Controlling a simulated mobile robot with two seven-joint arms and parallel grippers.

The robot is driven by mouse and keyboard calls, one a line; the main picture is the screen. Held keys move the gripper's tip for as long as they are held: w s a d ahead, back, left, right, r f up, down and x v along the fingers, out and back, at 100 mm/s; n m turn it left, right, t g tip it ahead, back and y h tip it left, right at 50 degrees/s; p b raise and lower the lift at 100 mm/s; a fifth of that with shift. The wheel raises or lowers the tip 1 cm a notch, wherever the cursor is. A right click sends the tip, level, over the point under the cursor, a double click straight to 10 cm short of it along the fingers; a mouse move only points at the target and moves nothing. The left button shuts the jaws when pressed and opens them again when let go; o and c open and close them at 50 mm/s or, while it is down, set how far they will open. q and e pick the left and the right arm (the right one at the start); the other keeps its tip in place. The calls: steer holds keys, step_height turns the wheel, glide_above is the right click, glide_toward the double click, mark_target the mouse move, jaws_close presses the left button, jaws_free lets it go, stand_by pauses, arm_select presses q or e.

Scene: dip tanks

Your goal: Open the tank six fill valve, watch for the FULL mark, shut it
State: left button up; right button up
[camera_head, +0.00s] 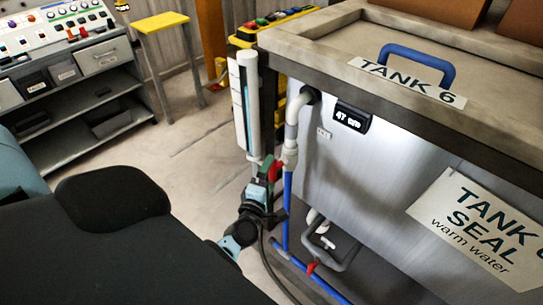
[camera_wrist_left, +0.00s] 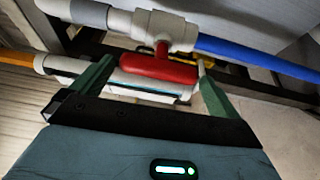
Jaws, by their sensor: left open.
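The tank (camera_head: 340,165) labelled TANK 6 stands at the right in the head view. A white pipe with a valve body (camera_head: 290,157) runs down its corner into a blue pipe. The valve's red handle (camera_head: 275,170) shows there and in the left wrist view (camera_wrist_left: 158,69). My left gripper (camera_head: 266,184) is open, its green fingers on either side of the red handle in the left wrist view (camera_wrist_left: 155,88); contact cannot be told. A tall white level gauge (camera_head: 250,105) with a bluish strip stands beside the valve; no FULL mark is readable. My right gripper is out of view.
A small dark display (camera_head: 351,117) is on the tank front. Another red handle (camera_head: 312,266) sits low on the pipes. A yellow stool (camera_head: 160,22) and a control console (camera_head: 65,35) stand at the back left. Floor between is clear.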

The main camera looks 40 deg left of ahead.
arm_select(q)
steer(key=v, duration=0.5)
stand_by(0.5)
steer(key=s+d+f+m+g+h+p, duration=0.1)
steer(key=s+d+m+g+h+p, duration=0.1)
steer(key=s+m, duration=0.6)
steer(key=s+d+f+m+g+h+p, duration=0.1)
steer(key=s+d+m+g+h+p, duration=0.2)
steer(key=s, duration=0.9)
steer(key=s+d+f+m+g+h+p, duration=0.1)
steer(key=s+d+m+g+h+p, duration=0.1)
steer(key=s+d+m, duration=0.5)
steer(key=s+m+g+p, duration=0.1)
steer(key=s+m+p, duration=0.1)
steer(key=m, duration=0.3)
steer(key=shift+s+d+m+h, duration=0.3)
steer(key=shift+s+m, duration=0.1)
steer(key=shift+s, duration=0.2)
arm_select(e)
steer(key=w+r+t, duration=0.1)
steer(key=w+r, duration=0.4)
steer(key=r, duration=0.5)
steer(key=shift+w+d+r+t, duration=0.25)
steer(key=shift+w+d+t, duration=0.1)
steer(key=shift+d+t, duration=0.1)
arm_select(q)
steer(key=shift+f, duration=0.1)
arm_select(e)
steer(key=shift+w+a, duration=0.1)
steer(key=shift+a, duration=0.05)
